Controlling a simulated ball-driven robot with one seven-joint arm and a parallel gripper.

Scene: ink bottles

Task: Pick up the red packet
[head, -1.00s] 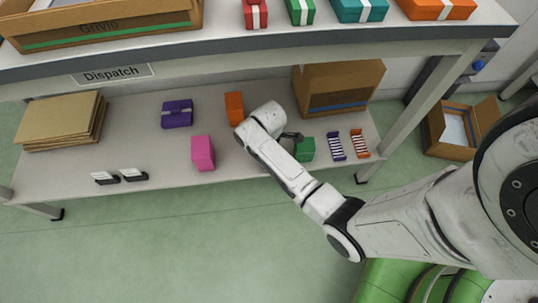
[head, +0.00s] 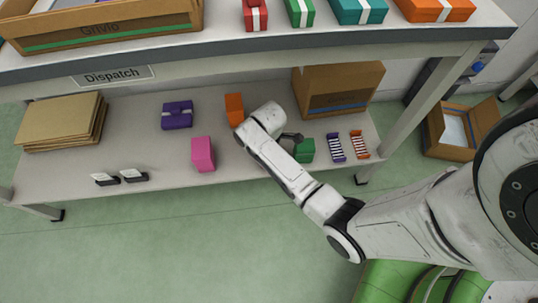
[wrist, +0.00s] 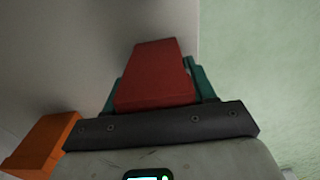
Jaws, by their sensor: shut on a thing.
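The red packet (wrist: 153,78) shows in the wrist view as a plain red block. It stands between the teal fingers of my gripper (wrist: 158,82), which is shut on it. The pale shelf surface and the green floor lie beyond it. Whether the packet touches the shelf I cannot tell.
An orange block (head: 234,109) stands close by, also in the wrist view (wrist: 42,145). A green block (head: 304,150), a pink block (head: 203,154) and a purple packet (head: 177,114) share the lower shelf (head: 100,150). A cardboard box (head: 345,82) stands behind. The upper shelf edge (head: 250,45) overhangs.

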